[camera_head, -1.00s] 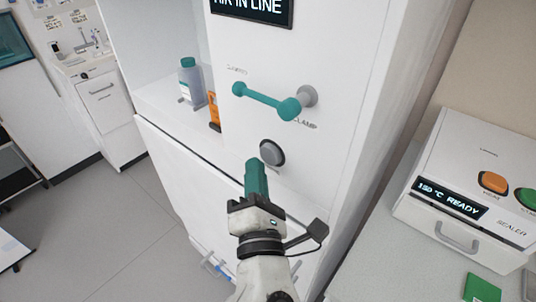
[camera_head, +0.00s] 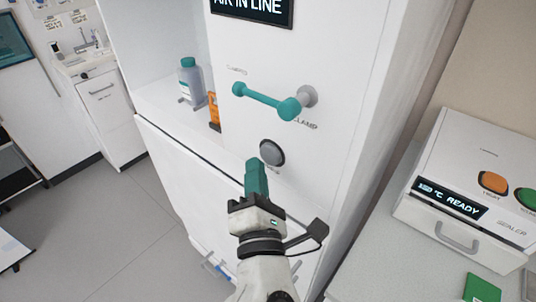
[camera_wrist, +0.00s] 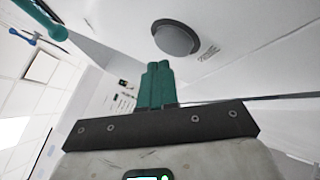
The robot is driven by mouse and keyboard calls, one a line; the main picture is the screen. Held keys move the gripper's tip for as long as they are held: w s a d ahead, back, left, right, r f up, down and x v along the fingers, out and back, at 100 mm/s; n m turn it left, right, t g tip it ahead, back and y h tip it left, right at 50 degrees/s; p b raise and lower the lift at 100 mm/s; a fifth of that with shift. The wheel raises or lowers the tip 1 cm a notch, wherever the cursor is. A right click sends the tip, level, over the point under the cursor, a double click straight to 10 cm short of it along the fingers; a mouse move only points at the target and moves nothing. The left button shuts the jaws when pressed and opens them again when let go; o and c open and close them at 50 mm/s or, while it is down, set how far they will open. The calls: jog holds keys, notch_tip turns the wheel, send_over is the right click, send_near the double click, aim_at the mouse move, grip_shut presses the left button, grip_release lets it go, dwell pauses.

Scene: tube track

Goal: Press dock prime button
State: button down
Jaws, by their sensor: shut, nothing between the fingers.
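A round grey button (camera_head: 272,153) with a dark rim sits on the white cabinet front, below the teal clamp lever. It also shows in the wrist view (camera_wrist: 174,39), with a small label beside it that I cannot read. My gripper (camera_head: 254,164) has teal fingers shut together with nothing between them. In the head view the fingertips are just left of and below the button. In the wrist view the fingertips (camera_wrist: 158,66) are just below the button's image, and a gap shows between them. The button's label in the head view is partly hidden by my gripper.
The teal clamp lever (camera_head: 265,98) sticks out above the button. A display (camera_head: 252,8) reads "AIR IN LINE". A bottle (camera_head: 191,82) and an orange item (camera_head: 214,111) stand on the shelf to the left. The sealer (camera_head: 475,190) stands at right.

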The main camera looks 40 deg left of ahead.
jog(key=shift+w, duration=0.1)
jog(key=shift+w, duration=0.3)
jog(key=shift+w+d, duration=0.1)
jog(key=shift+w, duration=0.4)
dwell(0.7)
dwell(0.3)
jog(key=shift+s, duration=0.95)
jog(key=shift+s+a+b, duration=0.15)
jog(key=shift+s+b, duration=0.1)
jog(key=shift+s, duration=1)
jog(key=shift+s+a+b, duration=0.1)
jog(key=shift+s+b, duration=0.1)
jog(key=shift+s, duration=1.05)
